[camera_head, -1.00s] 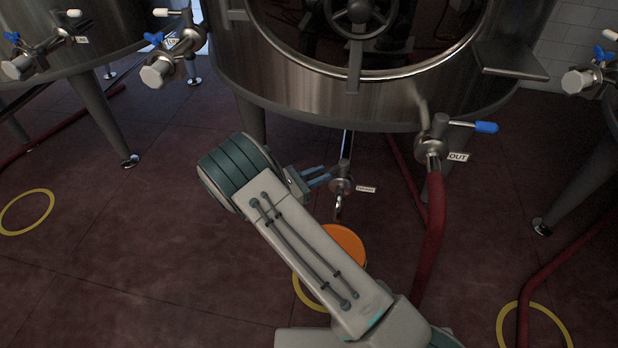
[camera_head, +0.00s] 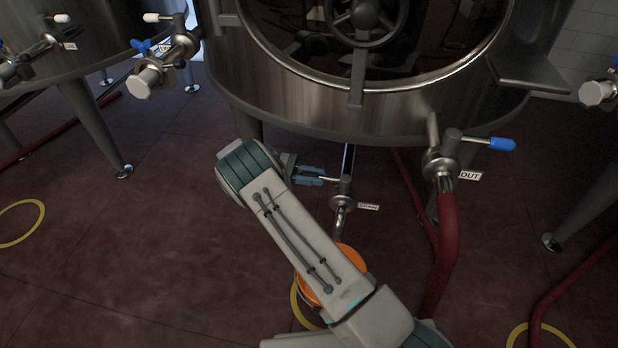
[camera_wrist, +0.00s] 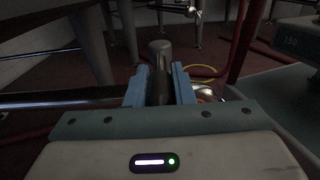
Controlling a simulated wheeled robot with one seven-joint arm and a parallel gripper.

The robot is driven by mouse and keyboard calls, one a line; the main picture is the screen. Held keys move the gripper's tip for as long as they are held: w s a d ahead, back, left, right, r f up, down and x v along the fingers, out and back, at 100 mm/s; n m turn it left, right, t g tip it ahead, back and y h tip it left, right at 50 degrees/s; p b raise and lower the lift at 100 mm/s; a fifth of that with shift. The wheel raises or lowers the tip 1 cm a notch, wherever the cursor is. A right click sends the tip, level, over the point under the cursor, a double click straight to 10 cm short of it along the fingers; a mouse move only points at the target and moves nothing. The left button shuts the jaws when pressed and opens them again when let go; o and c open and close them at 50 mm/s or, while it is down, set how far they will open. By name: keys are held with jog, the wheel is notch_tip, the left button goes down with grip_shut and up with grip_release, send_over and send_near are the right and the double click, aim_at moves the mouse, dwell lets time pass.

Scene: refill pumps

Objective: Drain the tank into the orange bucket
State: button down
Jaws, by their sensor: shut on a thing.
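The steel tank (camera_head: 290,95) stands at the centre of the head view. Under it is the drain valve (camera_head: 342,200), with a white label (camera_head: 368,207) beside it and a short spout pointing down. My gripper (camera_head: 318,176) reaches the valve's lever from the left, with its blue fingers around it. In the wrist view my gripper (camera_wrist: 160,88) is shut on the dark grey valve lever (camera_wrist: 159,50). The orange bucket (camera_head: 312,287) stands on the floor below the spout, largely hidden behind my arm. Its inside and any flow from the spout cannot be made out.
The OUT valve (camera_head: 440,165) with a blue handle (camera_head: 500,144) and a red hose (camera_head: 447,245) is right of the drain. A yellow floor ring (camera_head: 296,305) lies around the bucket. Other tanks stand at both sides.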

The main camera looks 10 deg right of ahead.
jog(key=shift+w+r+g, duration=0.1)
jog(key=shift+g, duration=0.2)
jog(key=c, duration=1.3)
grip_release()
jog(key=shift+d, duration=0.15)
jog(key=shift+o, duration=0.2)
